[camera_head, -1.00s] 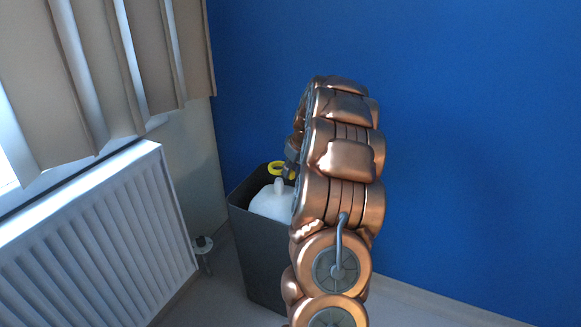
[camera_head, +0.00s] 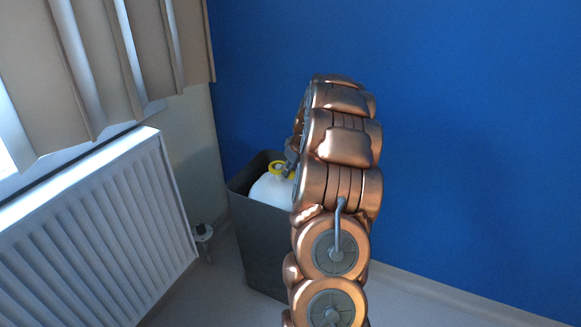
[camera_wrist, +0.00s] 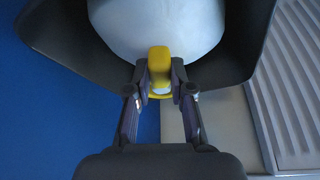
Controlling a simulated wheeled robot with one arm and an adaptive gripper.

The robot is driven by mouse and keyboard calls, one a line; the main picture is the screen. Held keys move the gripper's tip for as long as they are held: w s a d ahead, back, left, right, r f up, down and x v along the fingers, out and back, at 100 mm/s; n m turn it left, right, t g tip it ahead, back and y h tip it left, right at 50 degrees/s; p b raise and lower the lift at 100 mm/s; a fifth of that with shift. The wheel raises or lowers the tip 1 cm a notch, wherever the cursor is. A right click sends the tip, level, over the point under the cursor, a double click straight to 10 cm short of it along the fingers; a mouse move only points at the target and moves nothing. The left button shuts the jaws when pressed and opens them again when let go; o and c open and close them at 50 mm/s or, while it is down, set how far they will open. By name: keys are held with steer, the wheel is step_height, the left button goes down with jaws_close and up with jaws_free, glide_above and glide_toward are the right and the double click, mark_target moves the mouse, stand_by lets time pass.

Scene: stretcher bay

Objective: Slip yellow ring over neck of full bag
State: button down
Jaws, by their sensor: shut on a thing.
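The yellow ring (camera_wrist: 159,59) is between the two fingertips of my gripper (camera_wrist: 161,76) in the wrist view. My gripper is shut on it. The full white bag (camera_wrist: 157,25) stands in a dark bin, and its body fills the top of the wrist view. A bit of white shows inside the ring, but I cannot tell how far the neck passes through it. In the head view the ring (camera_head: 277,167) sits at the top of the bag (camera_head: 270,189), apparently touching it. My arm hides part of the bag's right side and most of my gripper (camera_head: 290,168).
The dark grey bin (camera_head: 262,240) has high walls around the bag. A white radiator (camera_head: 95,235) under a beige curtain (camera_head: 100,70) stands to the left. A small valve (camera_head: 204,234) is between radiator and bin. The blue wall (camera_head: 470,130) is behind.

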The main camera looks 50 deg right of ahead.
mark_target(290, 178)
steer(key=shift+f+b, duration=0.55)
steer(key=shift+f, duration=1.25)
steer(key=c, duration=0.9)
jaws_free()
steer(key=shift+c, duration=0.2)
